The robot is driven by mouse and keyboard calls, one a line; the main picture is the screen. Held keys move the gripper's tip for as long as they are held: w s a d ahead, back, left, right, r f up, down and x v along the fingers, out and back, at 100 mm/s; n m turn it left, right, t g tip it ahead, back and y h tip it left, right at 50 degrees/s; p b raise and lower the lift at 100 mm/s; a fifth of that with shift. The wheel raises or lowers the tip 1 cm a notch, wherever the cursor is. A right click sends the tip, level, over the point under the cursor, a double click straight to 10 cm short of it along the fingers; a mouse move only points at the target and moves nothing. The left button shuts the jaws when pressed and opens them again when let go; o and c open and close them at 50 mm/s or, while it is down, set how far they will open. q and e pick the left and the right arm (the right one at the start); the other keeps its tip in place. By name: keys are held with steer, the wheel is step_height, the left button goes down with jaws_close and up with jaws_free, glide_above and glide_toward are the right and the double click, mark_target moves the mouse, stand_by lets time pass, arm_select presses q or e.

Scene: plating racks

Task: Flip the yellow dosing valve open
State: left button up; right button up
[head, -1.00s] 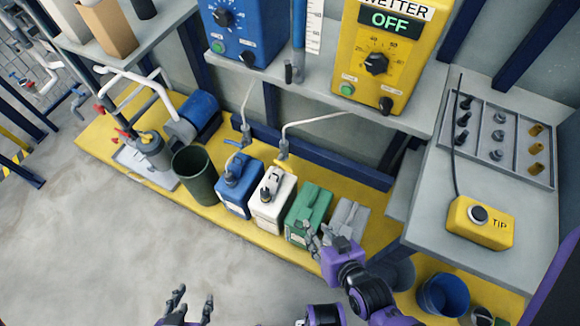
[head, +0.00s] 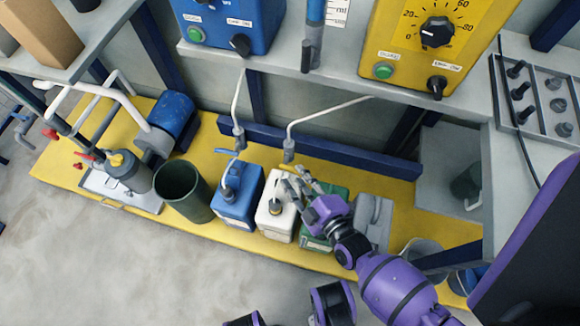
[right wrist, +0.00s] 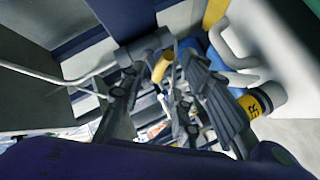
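The dosing valve (head: 289,150) hangs at the end of a white hose, above and behind the white jug (head: 272,222). Its yellow lever (right wrist: 161,68) shows in the right wrist view, between my right gripper's fingers in the picture. My right gripper (head: 293,181) is just below the valve in the head view, over the jugs, and it also shows in the right wrist view (right wrist: 165,95). Its fingers are spread and hold nothing; I cannot tell whether they touch the lever.
A blue jug (head: 234,208) and a dark green bin (head: 183,192) stand left of the white jug. A green jug (head: 318,243) and a grey jug (head: 375,214) stand to its right. The shelf (head: 350,84) with yellow and blue boxes overhangs behind.

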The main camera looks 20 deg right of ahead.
mark_target(291, 168)
steer(key=shift+b+x, duration=0.35)
steer(key=shift+x, duration=1.9)
steer(key=shift+c, duration=0.5)
